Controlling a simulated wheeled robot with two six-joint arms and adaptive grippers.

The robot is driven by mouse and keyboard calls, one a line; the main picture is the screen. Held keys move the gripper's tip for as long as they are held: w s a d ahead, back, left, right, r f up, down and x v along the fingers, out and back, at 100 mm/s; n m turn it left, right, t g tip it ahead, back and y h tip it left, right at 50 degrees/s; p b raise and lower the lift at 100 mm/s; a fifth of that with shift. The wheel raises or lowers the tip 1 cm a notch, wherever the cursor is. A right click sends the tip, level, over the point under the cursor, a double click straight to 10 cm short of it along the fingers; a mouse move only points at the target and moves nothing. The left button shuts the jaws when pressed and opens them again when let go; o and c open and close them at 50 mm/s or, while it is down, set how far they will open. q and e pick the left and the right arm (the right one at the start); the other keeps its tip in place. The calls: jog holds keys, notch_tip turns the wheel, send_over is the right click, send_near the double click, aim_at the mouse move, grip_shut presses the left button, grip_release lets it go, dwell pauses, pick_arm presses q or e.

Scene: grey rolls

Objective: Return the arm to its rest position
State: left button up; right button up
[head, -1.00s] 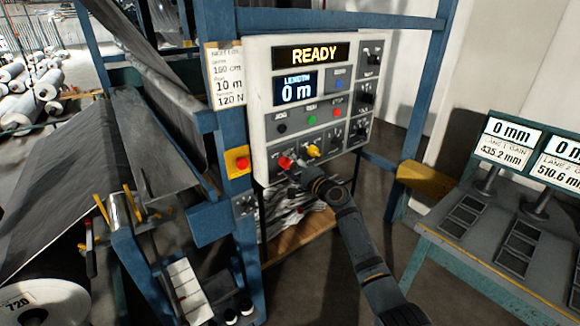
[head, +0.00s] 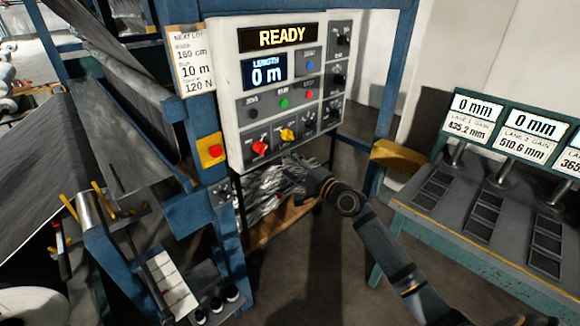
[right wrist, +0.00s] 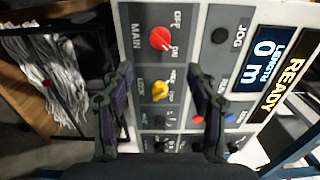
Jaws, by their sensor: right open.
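My right gripper (head: 296,178) is just below and in front of the control panel (head: 228,110), at the end of my dark arm from the lower right. In the right wrist view its two fingers (right wrist: 160,85) are spread apart with nothing between them but the panel face behind. The red MAIN knob (head: 260,148) and the yellow knob (head: 287,134) are uncovered in the head view. They also show in the right wrist view, the red knob (right wrist: 161,38) above the yellow knob (right wrist: 160,91). The panel reads READY and 0 m. My left gripper is not in view.
A blue frame post (head: 391,80) and a yellow ledge (head: 397,155) stand right of the panel. A bench with displays (head: 474,118) is at the right. A red button on a yellow box (head: 211,151) is left. Open floor (head: 330,265) lies below the panel.

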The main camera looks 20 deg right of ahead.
jog(key=shift+f, duration=0.1)
dwell(0.3)
